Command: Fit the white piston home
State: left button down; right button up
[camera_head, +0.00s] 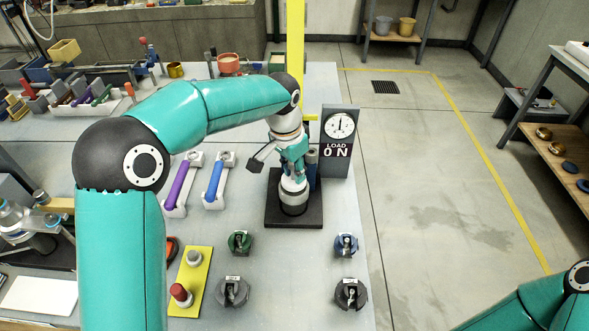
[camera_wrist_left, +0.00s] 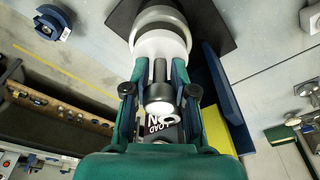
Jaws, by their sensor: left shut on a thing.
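How deep the piston sits is hard to tell. My right gripper is out of view; only part of that arm shows.
A dial panel (camera_head: 338,140) reading "LOAD 0 N" stands right of the base. Purple (camera_head: 180,183) and blue (camera_head: 216,180) handled pieces lie to its left. Several dark round fittings and a yellow block (camera_head: 192,285) are nearer. The table's right edge is close.

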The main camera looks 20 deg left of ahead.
aim_at(293, 179)
pick_arm(q)
jog(key=shift+f+b, duration=1.4)
jog(key=shift+f, duration=0.55)
jog(key=c, duration=0.9)
grip_release()
jog(key=shift+r, duration=0.1)
jog(key=shift+o, duration=0.2)
notch_tip(293, 179, up, 12)
jog(key=s, duration=0.1)
jog(key=shift+s+a, duration=0.3)
jog(key=shift+a, duration=0.1)
jog(key=shift+f, duration=0.2)
